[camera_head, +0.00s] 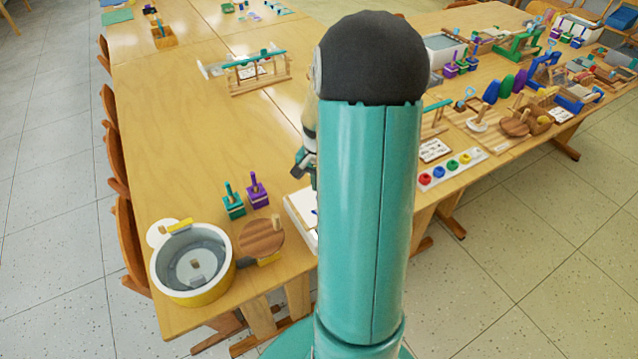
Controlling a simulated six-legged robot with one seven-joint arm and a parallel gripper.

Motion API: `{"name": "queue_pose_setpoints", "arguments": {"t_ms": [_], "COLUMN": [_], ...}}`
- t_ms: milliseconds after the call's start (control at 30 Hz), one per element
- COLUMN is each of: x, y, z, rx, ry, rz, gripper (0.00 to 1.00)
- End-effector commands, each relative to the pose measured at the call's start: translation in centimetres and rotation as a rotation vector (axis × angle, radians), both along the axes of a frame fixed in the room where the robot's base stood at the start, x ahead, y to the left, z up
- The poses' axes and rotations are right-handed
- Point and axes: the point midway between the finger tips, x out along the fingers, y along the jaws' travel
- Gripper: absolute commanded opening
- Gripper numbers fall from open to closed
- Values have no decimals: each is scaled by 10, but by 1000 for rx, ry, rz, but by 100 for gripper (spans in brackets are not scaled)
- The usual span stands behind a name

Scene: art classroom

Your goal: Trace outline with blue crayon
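My own teal arm hides the middle of the view. My gripper (305,163) shows only as a small dark and teal part at the left edge of the arm, above the table. Its fingers are too hidden and small to read. A white sheet or board (301,206) lies on the table below it, partly behind my arm. A small dark blue mark or piece shows at its right edge; I cannot tell whether it is the crayon. No outline can be made out.
Left of the sheet stand a round tub (166,283), a wooden disc (262,239), a teal block with a peg (233,205) and a purple one (257,192). A wooden rack (258,77) stands farther back. The right side is crowded; the left-middle table (180,130) is clear.

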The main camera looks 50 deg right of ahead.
Motion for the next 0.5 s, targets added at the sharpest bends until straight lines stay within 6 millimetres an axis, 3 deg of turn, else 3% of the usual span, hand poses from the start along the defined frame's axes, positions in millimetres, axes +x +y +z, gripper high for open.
{"name": "queue_pose_setpoints", "arguments": {"t_ms": [500], "x": [1], "y": [0], "z": [35], "rx": [-2], "ry": [-2], "rz": [0], "gripper": [0]}}
